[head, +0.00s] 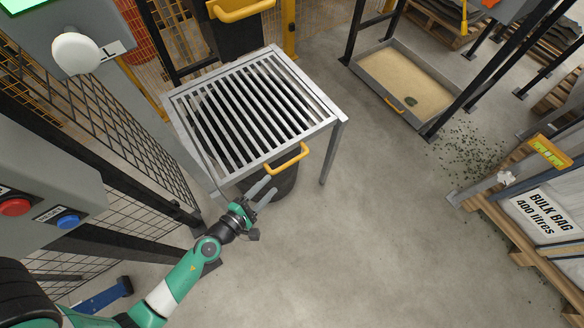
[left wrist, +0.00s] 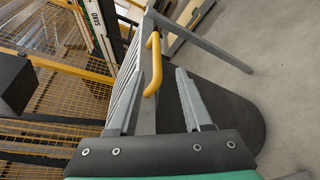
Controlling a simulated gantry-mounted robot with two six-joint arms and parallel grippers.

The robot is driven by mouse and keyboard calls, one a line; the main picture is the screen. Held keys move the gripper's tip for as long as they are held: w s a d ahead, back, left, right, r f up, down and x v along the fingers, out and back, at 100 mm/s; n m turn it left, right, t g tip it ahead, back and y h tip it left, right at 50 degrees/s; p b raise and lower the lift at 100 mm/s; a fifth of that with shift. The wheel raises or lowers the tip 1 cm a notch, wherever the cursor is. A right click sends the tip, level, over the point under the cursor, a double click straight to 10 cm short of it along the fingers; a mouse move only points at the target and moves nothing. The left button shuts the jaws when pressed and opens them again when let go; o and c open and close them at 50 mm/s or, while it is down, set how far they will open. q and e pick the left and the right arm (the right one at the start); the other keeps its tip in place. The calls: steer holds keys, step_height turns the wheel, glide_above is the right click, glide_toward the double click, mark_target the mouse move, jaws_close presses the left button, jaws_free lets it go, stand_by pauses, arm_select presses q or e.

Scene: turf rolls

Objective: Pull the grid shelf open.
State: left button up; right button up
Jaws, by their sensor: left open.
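The grid shelf (head: 250,107) is a grey metal frame with parallel slats on legs, at the upper middle of the head view. A yellow handle (head: 288,160) sits on its front edge. In the left wrist view the grid shelf (left wrist: 124,88) is seen edge-on, and the handle (left wrist: 153,65) shows between and ahead of the fingers. My left gripper (head: 271,186) is open and empty, just in front and slightly left of the handle. I cannot tell whether a finger touches it. My right gripper is in neither view.
A black bin (head: 286,184) stands under the shelf. Mesh fencing (head: 125,130) and a control box with red and blue buttons (head: 68,222) are on the left. A sand tray (head: 402,85) lies at upper right, a bulk bag (head: 545,215) at far right. The middle floor is clear.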

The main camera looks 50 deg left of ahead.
mark_target(291, 162)
arm_select(q)
steer(key=x, duration=1.2)
steer(key=shift+w+a+r+b, duration=0.1)
steer(key=shift+w+r+b, duration=0.05)
steer(key=shift+r+b, duration=0.25)
jaws_close()
stand_by(0.7)
